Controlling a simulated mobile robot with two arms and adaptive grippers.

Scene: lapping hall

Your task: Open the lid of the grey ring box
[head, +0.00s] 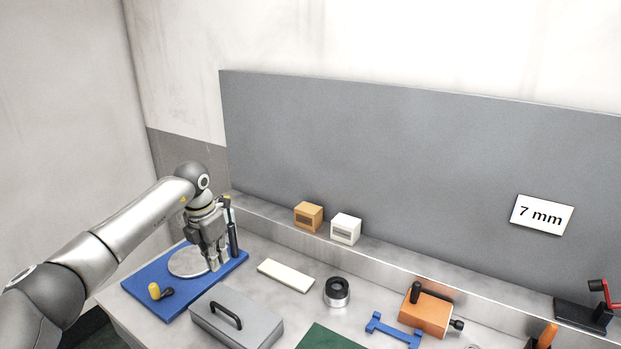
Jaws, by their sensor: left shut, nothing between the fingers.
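The grey ring box (253,325) stands near the front edge of the bench at lower left centre. Its lid is down, with a black handle (226,314) on top. My left gripper (216,266) is shut and empty. It points down over the blue board (141,286), beside the round grey plate (185,262), behind and left of the box and apart from it. Whether its fingertips touch the board I cannot tell. My right gripper is not in view.
A white bar (285,275), a black-and-silver ring piece (337,292), a green mat (328,339), a blue gauge (392,331) and an orange block (426,314) lie right of the box. Two small boxes (308,216) (345,229) stand on the back ledge. A yellow-knobbed piece (155,291) sits on the board.

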